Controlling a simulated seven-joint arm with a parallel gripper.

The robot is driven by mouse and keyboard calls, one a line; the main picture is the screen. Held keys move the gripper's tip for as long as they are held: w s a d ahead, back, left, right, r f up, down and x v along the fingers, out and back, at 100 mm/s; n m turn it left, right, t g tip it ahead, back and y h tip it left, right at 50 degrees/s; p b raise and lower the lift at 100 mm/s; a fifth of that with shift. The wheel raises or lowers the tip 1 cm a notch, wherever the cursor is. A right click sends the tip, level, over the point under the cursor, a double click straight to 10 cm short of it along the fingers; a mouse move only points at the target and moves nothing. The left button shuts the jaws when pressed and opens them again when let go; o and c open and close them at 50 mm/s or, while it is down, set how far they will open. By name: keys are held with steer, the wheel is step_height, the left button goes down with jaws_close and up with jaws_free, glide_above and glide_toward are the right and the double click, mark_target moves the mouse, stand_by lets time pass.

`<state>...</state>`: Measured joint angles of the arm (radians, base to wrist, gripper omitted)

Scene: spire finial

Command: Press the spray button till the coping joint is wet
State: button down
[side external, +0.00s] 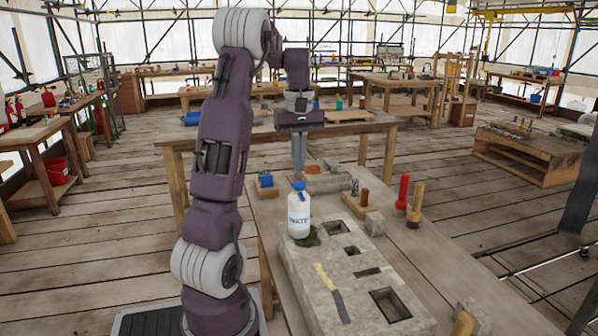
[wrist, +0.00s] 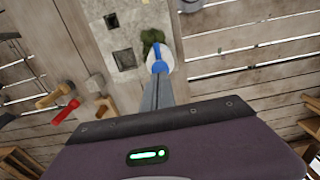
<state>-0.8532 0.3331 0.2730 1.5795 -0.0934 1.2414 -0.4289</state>
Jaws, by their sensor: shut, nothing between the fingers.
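A white bottle with a blue top (side external: 299,215), its label partly legible as water, stands upright at the far left end of a grey stone block (side external: 310,285). My gripper (side external: 299,175) is shut and empty, pointing down with its fingertips at or just above the blue top. In the wrist view the fingertips (wrist: 160,79) overlap the blue top (wrist: 159,67); I cannot tell whether they touch it. A dark green patch (side external: 308,238) lies on the stone beside the bottle's base. I cannot make out the coping joint or whether the stone is wet.
The block has several square recesses (side external: 391,304), plus a yellow strip and a grey strip. A red cylinder (side external: 403,191) and a wooden-handled tool (side external: 415,204) stand on the bench to the right. A small wooden stand (side external: 265,186) with a blue item is left of the bottle.

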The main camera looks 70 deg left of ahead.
mark_target(299, 182)
steer(key=shift+f, duration=1.5)
steer(key=shift+f, duration=0.95)
step_height(299, 182, up, 14)
steer(key=shift+r, duration=0.15)
